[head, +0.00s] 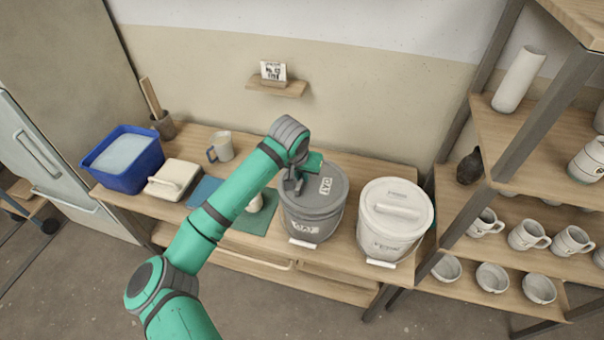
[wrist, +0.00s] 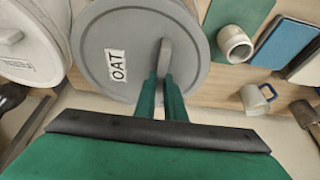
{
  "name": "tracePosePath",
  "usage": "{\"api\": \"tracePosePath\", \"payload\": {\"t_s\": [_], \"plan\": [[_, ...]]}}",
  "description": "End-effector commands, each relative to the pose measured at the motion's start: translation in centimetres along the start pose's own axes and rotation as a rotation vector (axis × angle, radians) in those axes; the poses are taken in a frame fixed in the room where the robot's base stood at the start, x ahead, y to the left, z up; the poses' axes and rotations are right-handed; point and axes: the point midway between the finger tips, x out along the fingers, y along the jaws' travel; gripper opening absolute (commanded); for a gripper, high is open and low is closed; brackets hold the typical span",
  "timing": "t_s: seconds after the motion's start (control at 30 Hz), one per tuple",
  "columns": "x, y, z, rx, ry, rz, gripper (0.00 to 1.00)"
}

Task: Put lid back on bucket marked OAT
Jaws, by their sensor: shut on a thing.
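The grey bucket (head: 313,226) marked OAT stands on the wooden bench, with its label on the front. A round grey lid (head: 325,182), also labelled OAT, is over its mouth and roughly lined up with it. My gripper (head: 291,184) is over the lid's left part. In the wrist view the lid (wrist: 110,35) fills the upper middle, and my gripper (wrist: 163,82) is shut on its bar handle (wrist: 165,52). A sliver of bucket shows past the lid's upper right edge. I cannot tell whether the lid is seated or slightly above the rim.
A white lidded bucket (head: 393,228) stands close on the right. A green mat (head: 252,224) with a small white cup (head: 255,203) lies to the left, then a mug (head: 220,147), a white lidded box (head: 174,178) and a blue tub (head: 124,160). Shelves (head: 520,235) with pottery stand at right.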

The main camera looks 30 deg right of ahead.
Motion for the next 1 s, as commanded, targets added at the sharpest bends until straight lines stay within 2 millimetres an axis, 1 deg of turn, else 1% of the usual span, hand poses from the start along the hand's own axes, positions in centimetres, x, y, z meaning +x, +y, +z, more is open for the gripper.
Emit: {"api": "tracePosePath", "payload": {"t_s": [0.57, 1.0], "plan": [[0.17, 0.01, 0.08, 0.0, 0.0, 0.0, 0.0], [0.72, 0.03, 0.34, 0.0, -0.001, 0.0, 0.0]]}}
